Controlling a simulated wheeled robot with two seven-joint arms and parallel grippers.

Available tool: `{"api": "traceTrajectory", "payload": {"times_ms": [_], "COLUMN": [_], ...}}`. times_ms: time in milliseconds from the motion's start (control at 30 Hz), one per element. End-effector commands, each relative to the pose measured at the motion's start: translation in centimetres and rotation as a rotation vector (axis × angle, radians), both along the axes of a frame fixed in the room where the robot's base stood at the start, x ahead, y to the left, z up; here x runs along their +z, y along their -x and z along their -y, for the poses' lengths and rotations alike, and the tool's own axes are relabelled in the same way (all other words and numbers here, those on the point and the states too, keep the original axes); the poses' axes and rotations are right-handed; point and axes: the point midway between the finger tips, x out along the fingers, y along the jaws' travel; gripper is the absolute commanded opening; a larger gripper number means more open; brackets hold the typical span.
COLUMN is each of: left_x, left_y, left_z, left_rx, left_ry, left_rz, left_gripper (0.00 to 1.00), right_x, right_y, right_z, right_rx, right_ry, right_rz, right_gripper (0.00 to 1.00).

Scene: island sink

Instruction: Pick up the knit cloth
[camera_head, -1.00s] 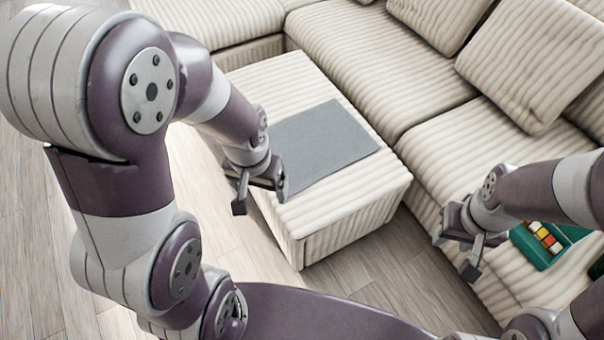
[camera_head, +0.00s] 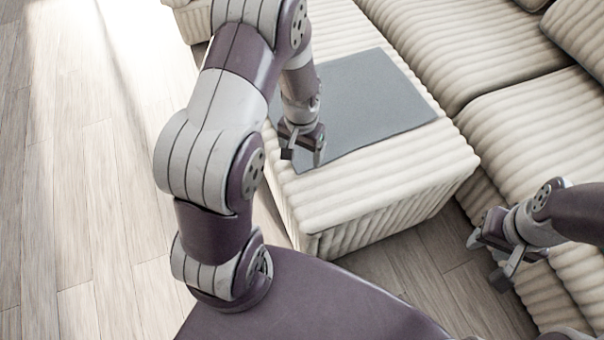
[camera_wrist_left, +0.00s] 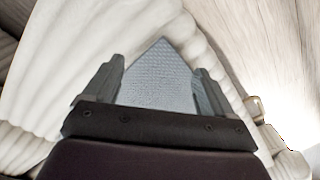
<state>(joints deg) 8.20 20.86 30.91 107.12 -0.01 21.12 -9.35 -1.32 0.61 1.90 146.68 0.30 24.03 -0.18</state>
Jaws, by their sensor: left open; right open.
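The knit cloth (camera_head: 375,100) is a flat grey rectangle lying on the top of a cream ribbed ottoman (camera_head: 385,190). My left gripper (camera_head: 303,155) is open at the cloth's near left corner, and its arm hides the cloth's left part. In the left wrist view a pointed corner of the cloth (camera_wrist_left: 158,78) shows between the two open fingers (camera_wrist_left: 155,90). I cannot tell whether the fingers touch it. My right gripper (camera_head: 488,262) is open and empty, to the right of the ottoman and away from the cloth.
A cream ribbed sofa (camera_head: 440,45) runs behind and to the right of the ottoman, with cushions (camera_head: 580,35) on it. The wooden floor (camera_head: 80,200) on the left is clear. A narrow strip of floor lies between the ottoman and my right gripper.

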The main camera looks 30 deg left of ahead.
Motion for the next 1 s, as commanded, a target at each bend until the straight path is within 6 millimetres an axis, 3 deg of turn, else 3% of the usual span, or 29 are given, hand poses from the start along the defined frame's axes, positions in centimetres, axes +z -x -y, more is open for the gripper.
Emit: {"api": "traceTrajectory", "payload": {"times_ms": [33,133,300,600,1000], "left_x": [-2.1,-3.9,-5.3,-5.4,-5.4], "left_y": [0.0,0.0,0.0,0.0,0.0], "left_z": [0.0,0.0,0.0,0.0,0.0], "left_rx": [0.0,0.0,0.0,0.0,0.0], "left_ry": [0.0,0.0,0.0,0.0,0.0], "left_rz": [0.0,0.0,0.0,0.0,-0.001], "left_gripper": [0.85,0.85,0.85,0.84,0.18], "right_x": [-2.2,-4.2,-4.4,-4.3,-4.3], "right_y": [0.0,0.0,0.0,0.0,0.0], "right_z": [0.0,0.0,0.0,0.0,0.0], "right_rx": [0.0,0.0,0.0,0.0,0.0], "right_ry": [0.0,0.0,0.0,0.0,0.0], "right_rz": [0.0,-0.001,0.0,0.0,0.0], "right_gripper": [0.43,0.43,0.43,0.43,0.43]}}
